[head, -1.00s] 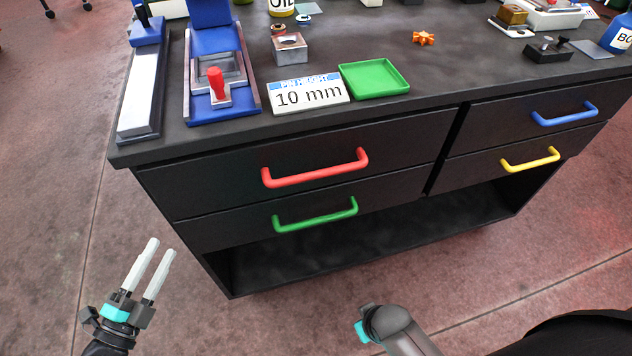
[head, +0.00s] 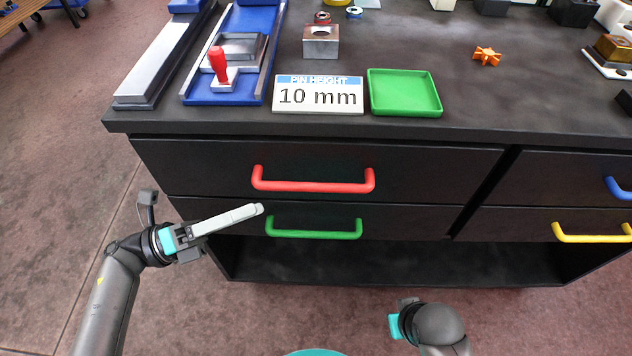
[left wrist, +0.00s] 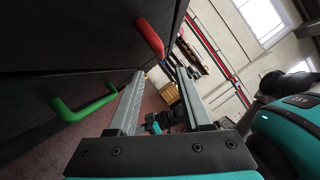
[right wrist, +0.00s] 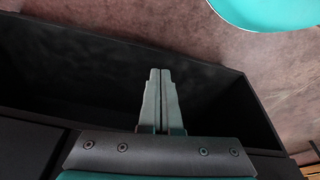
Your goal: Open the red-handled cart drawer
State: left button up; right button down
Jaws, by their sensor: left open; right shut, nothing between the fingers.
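The red handle (head: 313,185) is on the upper left drawer (head: 215,165) of the black cart, and that drawer is shut flush. My left gripper (head: 258,209) is in front of the cart, just below and left of the red handle, apart from it. It is open and empty. In the left wrist view the red handle (left wrist: 150,38) shows ahead at the top, beyond the fingers (left wrist: 158,80). My right gripper is low in front of the cart, its fingers hidden in the head view. In the right wrist view its fingers (right wrist: 160,75) are shut and empty.
A green handle (head: 314,233) on the drawer below is close to my left gripper. Blue (head: 618,188) and yellow (head: 590,238) handles are at right. An open shelf (head: 400,262) is underneath. A green tray (head: 404,97) and a 10 mm sign (head: 318,97) stand on top.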

aim_at(311, 184)
pick_arm(q)
jog(key=x, duration=1)
jog(key=shift+w+r+b, duration=0.1)
jog(key=shift+b, duration=0.3)
jog(key=shift+x, duration=0.75)
pick_arm(e)
jog(key=shift+w+r, duration=0.25)
jog(key=shift+r, duration=0.75)
pick_arm(q)
jog(key=shift+c, duration=0.3)
jog(key=c, duration=0.6)
grip_shut()
pick_arm(e)
jog(key=shift+w, duration=0.15)
